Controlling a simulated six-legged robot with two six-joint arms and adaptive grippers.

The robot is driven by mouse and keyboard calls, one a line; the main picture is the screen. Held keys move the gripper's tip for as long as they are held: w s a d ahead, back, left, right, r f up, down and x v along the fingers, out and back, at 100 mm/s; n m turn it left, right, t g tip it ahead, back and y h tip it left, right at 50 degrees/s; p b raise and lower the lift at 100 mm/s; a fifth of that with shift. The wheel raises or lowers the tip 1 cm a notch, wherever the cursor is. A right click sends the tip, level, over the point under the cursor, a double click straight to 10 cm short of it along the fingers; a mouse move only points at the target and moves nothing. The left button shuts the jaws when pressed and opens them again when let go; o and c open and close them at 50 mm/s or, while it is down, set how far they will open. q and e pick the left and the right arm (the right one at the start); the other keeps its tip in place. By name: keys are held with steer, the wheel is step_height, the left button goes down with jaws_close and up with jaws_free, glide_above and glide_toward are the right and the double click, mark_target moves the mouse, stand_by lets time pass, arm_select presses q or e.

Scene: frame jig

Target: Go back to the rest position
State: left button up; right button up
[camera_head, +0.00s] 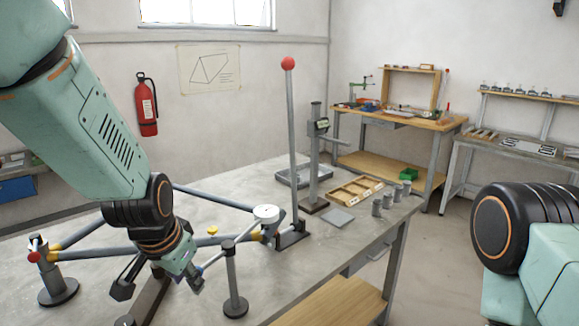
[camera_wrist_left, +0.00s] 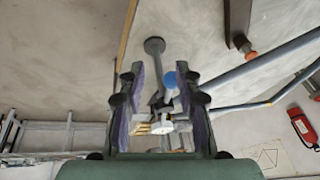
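My left gripper (camera_head: 160,285) hangs low over the workbench (camera_head: 335,255), in front of the tube frame. In the left wrist view its two fingers (camera_wrist_left: 163,100) stand wide apart with nothing clamped between them. Beyond them show a blue-capped part (camera_wrist_left: 170,80) and a round base (camera_wrist_left: 154,45). The grey tube frame (camera_head: 100,253) rests on stands, with yellow collars and a red end at the left. A white round cap (camera_head: 266,213) sits at its right corner. Only a dark joint and green link of my right arm show; its gripper is out of view.
A tall rod with a red ball (camera_head: 288,64) rises from the bench behind the frame. A round-based post (camera_head: 231,280) stands close to my left gripper. A metal tray (camera_head: 303,174), wooden tray (camera_head: 356,190) and small cylinders (camera_head: 388,200) occupy the far right end.

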arm_select(q)
steer(key=s+a+f+n+g+b, duration=0.15)
steer(key=s+f, duration=0.25)
steer(key=f, duration=0.5)
steer(key=s+f+b, duration=0.2)
steer(key=s+f, duration=0.1)
steer(key=f, duration=0.6)
steer(key=s+f+n+g+b, duration=0.2)
steer(key=s+f+b, duration=0.6)
steer(key=s+f, duration=1.3)
steer(key=s+n, duration=0.1)
steer(key=s, duration=0.2)
steer(key=shift+s+f+g+b, duration=0.3)
steer(key=shift+f+g+b, duration=0.05)
steer(key=shift+f+b, duration=0.05)
